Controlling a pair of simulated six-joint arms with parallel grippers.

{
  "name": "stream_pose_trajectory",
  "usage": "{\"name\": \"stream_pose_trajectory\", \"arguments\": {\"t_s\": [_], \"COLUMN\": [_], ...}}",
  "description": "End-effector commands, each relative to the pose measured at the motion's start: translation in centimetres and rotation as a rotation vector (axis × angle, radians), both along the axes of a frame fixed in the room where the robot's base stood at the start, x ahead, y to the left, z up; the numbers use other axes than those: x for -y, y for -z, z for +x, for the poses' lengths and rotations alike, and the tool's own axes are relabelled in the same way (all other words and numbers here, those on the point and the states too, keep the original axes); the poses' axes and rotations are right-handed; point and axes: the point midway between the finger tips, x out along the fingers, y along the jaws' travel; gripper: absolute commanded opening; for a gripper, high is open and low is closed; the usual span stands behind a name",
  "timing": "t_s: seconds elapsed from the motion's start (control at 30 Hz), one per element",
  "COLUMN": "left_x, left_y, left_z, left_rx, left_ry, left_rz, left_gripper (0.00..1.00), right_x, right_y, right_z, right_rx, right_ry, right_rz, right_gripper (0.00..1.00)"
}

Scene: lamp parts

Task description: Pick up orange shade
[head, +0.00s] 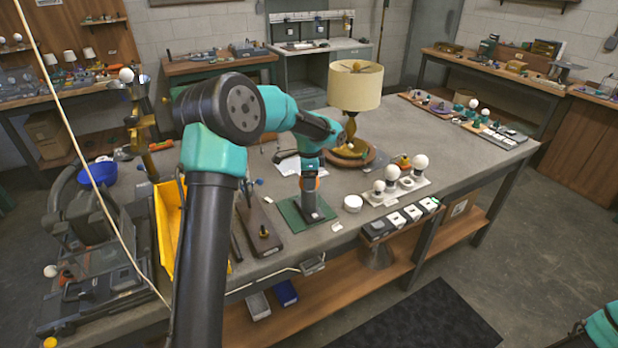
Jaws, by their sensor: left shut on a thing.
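My left gripper (311,210) points down at a dark green mat (292,217) near the table's front edge. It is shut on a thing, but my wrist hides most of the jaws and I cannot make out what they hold. A small orange patch (310,183) shows at the wrist above the jaws. I cannot tell whether it is part of an orange shade. I see no other orange shade. A large cream shade (356,87) sits on a lamp on a round wooden base, behind my wrist. The right arm shows only at the bottom right; its gripper is out of view.
A white tray (421,186) with round bulbs and a row of small white-topped boxes (396,220) lie to the right. A yellow bin (168,235) and a dark stand (261,238) lie to the left.

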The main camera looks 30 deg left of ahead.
Motion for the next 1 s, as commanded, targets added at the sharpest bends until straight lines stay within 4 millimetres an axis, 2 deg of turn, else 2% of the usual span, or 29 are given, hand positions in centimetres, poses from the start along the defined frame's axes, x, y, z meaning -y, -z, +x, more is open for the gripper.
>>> {"name": "stream_pose_trajectory", "arguments": {"t_s": [0.27, 0.43, 0.57, 0.8, 1.0], "left_x": [0.0, 0.0, 0.0, 0.0, 0.0], "left_y": [-0.1, -1.1, -2.9, -7.2, -9.6], "left_z": [0.0, 0.0, 0.0, 0.1, 0.0], "left_rx": [0.001, 0.002, 0.003, 0.004, 0.002], "left_ry": [0.000, 0.000, 0.001, 0.000, 0.000], "left_rz": [0.001, 0.000, 0.001, 0.000, 0.000], "left_gripper": [0.43, 0.43, 0.43, 0.43, 0.43], "right_x": [0.0, 0.0, 0.0, 0.0, 0.0], "right_y": [0.0, 0.0, 0.0, 0.0, 0.0], "right_z": [0.0, 0.0, 0.0, 0.0, 0.0], "right_rx": [0.000, 0.000, 0.000, 0.000, 0.000], "right_ry": [0.000, 0.000, 0.000, 0.000, 0.000], "right_rz": [0.000, 0.000, 0.000, 0.000, 0.000], "right_gripper": [0.86, 0.86, 0.86, 0.86, 0.86]}}
